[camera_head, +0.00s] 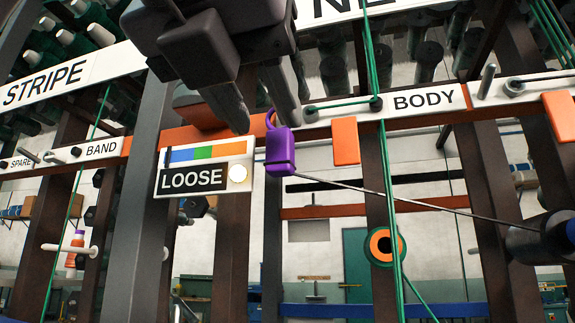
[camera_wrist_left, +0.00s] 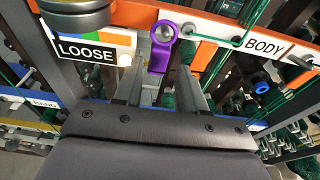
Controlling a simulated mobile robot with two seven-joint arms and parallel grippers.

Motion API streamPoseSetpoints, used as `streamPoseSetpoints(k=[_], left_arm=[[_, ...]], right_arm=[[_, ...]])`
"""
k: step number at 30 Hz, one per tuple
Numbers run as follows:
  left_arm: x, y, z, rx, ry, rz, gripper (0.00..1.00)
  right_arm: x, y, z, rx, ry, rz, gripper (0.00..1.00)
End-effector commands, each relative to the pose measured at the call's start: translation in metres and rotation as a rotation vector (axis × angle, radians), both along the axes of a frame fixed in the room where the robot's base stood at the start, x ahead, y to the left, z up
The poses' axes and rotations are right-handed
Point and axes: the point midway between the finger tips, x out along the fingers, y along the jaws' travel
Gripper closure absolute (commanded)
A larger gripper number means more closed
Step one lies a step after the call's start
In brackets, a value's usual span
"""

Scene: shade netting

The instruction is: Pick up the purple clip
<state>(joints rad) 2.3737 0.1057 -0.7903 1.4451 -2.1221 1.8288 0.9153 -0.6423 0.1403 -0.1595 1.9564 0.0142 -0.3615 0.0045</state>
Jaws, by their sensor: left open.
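The purple clip (camera_head: 280,152) hangs at the orange rail between the LOOSE sign (camera_head: 190,180) and the BODY sign (camera_head: 425,101). A thin dark line runs from it to the right. In the left wrist view the clip (camera_wrist_left: 158,58) shows a round ring at its top and lies beyond the fingertips, between the two fingers in the picture. My left gripper (camera_head: 268,125) comes down from the top, open and empty, with its fingertips close to the clip's upper end. Whether a finger touches the clip cannot be told. My right gripper is not in view.
Green threads (camera_head: 385,190) run down right of the clip. An orange block (camera_head: 345,141) hangs close to its right. Dark uprights (camera_head: 150,190) stand at left. An orange-and-green ring (camera_head: 383,247) sits lower right, and a dark cylinder (camera_head: 535,243) stands at the right edge.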

Motion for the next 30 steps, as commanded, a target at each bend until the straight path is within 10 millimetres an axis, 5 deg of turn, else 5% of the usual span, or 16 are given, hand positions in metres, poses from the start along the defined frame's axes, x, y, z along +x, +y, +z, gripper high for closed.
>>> streamPoseSetpoints(k=[15, 23, 27, 30], left_arm=[[0.061, -0.019, -0.01, -0.001, 0.002, -0.001, 0.6], [0.064, -0.02, -0.012, -0.001, 0.0, 0.0, 0.6], [0.063, -0.02, -0.012, -0.001, 0.0, 0.0, 0.97], [0.063, -0.02, -0.011, -0.002, 0.001, 0.0, 0.97]], right_arm=[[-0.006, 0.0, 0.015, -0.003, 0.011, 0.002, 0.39], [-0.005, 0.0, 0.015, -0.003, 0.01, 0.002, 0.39], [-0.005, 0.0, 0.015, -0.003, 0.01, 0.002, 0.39], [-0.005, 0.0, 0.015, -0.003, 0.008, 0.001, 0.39]])
